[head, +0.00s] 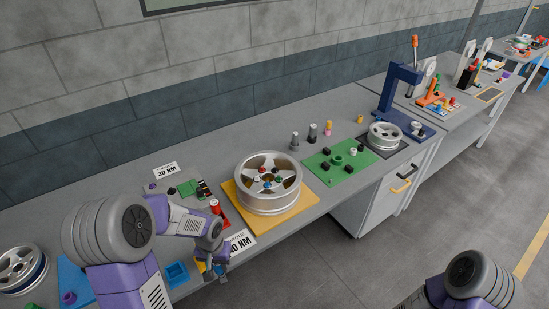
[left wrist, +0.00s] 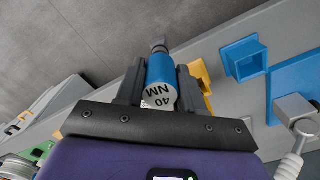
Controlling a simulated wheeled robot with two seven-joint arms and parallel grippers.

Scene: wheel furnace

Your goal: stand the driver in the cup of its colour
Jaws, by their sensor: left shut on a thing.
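My left gripper (left wrist: 160,90) is shut on a blue driver (left wrist: 160,82) marked "40 NM", with a grey tip pointing away from the hand. In the head view my left gripper (head: 217,272) is at the bench's front edge, and the driver is mostly hidden there. The blue square cup (head: 177,273) stands left of the gripper and looks empty. It also shows in the left wrist view (left wrist: 243,58), to the right of the driver and apart from it. A yellow cup (left wrist: 200,77) is partly hidden behind the right finger. My right gripper is out of view.
A wheel (head: 268,185) with coloured nuts lies on a yellow mat (head: 245,207). A red-topped item (head: 215,206) and a "40 NM" card (head: 240,242) lie between gripper and wheel. A green board (head: 340,162) and a blue press (head: 400,95) are further right.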

